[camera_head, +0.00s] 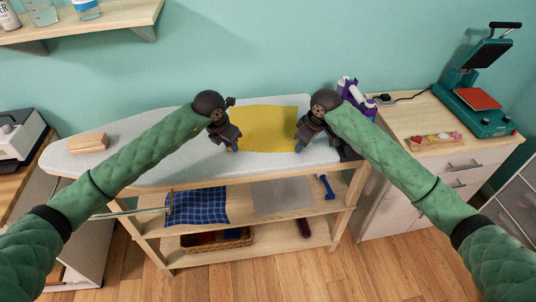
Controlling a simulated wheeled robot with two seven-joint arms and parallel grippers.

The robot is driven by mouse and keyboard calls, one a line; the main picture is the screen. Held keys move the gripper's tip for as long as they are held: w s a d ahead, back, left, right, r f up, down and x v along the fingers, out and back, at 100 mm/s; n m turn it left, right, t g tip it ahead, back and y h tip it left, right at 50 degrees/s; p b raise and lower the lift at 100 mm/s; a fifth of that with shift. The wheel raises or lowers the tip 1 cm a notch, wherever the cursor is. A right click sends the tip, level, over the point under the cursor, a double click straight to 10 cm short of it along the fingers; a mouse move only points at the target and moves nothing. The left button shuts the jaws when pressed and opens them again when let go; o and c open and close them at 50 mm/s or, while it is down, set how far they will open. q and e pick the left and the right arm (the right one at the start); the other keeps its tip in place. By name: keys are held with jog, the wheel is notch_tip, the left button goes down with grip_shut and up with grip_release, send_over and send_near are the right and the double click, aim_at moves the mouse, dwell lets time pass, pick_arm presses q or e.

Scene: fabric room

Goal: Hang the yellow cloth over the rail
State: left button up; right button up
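The yellow cloth (266,128) lies spread out and flat on the pale ironing board (150,166). My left gripper (233,148) points down at the cloth's left edge. My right gripper (299,148) points down at its right edge. Both sit at or just above the board; the wrists hide much of the fingers, so I cannot tell whether they are open or shut on the cloth. A thin grey rod (125,212), which may be the rail, shows at the lower left, below the board. Its right end is near a blue checked cloth (200,205).
A wooden block (88,143) sits on the board's left end. A purple and white iron (354,97) stands behind my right wrist. Shelves below hold a basket (217,238) and a blue tool (326,187). A cabinet with a green heat press (480,95) stands right. Floor in front is clear.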

pick_arm(q)
grip_shut()
pick_arm(e)
jog(key=shift+f, duration=0.1)
grip_shut()
pick_arm(q)
jog(key=shift+r, duration=0.15)
